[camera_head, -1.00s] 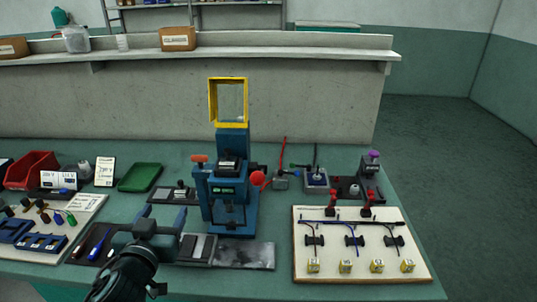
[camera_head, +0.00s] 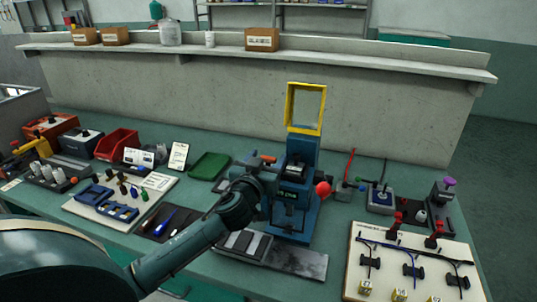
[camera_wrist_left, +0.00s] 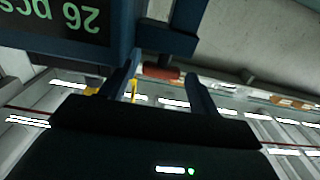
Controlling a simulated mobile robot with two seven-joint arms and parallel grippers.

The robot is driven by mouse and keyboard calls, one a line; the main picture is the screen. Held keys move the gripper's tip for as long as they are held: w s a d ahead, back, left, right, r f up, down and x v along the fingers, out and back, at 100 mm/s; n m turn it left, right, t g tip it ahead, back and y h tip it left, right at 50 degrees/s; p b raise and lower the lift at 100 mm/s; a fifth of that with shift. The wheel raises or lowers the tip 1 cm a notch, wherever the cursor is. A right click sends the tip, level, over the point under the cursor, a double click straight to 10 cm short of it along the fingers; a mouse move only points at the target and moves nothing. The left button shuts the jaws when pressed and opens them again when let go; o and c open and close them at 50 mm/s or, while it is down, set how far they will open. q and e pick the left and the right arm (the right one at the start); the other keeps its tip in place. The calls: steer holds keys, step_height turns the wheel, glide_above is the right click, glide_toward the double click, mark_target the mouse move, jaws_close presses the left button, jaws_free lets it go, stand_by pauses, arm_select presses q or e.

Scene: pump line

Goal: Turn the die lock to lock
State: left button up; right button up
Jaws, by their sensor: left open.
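The blue press (camera_head: 290,205) stands on the bench right of centre in the head view, with a yellow guard frame and a red ball lever. Its die lock, a short orange-red handle (camera_head: 267,158), sticks out at the upper left. My left gripper (camera_head: 262,170) is open just at that handle. In the left wrist view the handle's red end (camera_wrist_left: 162,73) shows between and just beyond the two open fingers (camera_wrist_left: 158,85). Whether it touches a finger I cannot tell. The press's green display (camera_wrist_left: 60,15) appears upside down there. My right gripper is not in view.
A green tray (camera_head: 209,166) and a red bin (camera_head: 117,144) lie to the left. A white board with cables (camera_head: 410,262) is at the right front. A concrete wall ledge (camera_head: 330,58) runs behind.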

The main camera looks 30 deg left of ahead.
arm_select(q)
steer(key=shift+x, duration=0.8)
steer(key=shift+c, duration=0.3)
steer(key=c, duration=0.9)
